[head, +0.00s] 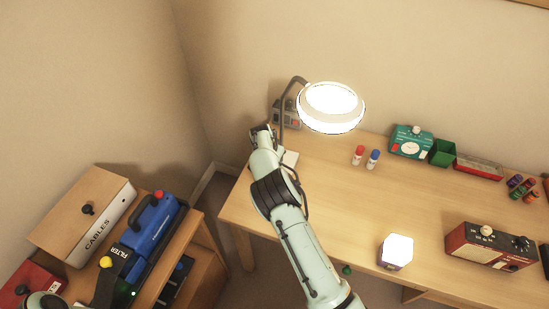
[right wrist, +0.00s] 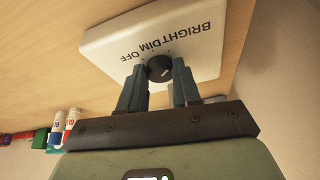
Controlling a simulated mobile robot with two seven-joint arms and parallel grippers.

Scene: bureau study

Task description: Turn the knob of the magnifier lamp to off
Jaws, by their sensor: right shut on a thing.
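The magnifier lamp (head: 331,108) stands at the back left of the desk, its round head glowing brightly. Its pale base plate (right wrist: 205,60) fills the upper right wrist view, with BRIGHT, DIM and OFF printed upside down; an edge of it shows beside my arm in the head view (head: 290,158). The dark round knob (right wrist: 159,68) sits between the fingertips of my right gripper (right wrist: 158,80), which is shut on it. A pale pointer mark shows on the knob, but I cannot tell which label it faces. In the head view my arm hides the knob.
A grey box (head: 284,115) stands behind the lamp arm. Red and blue bottles (head: 373,159) stand right of the lamp. A glowing cube (head: 397,251) and a red device (head: 491,247) are nearer the front. The middle of the desk is clear.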

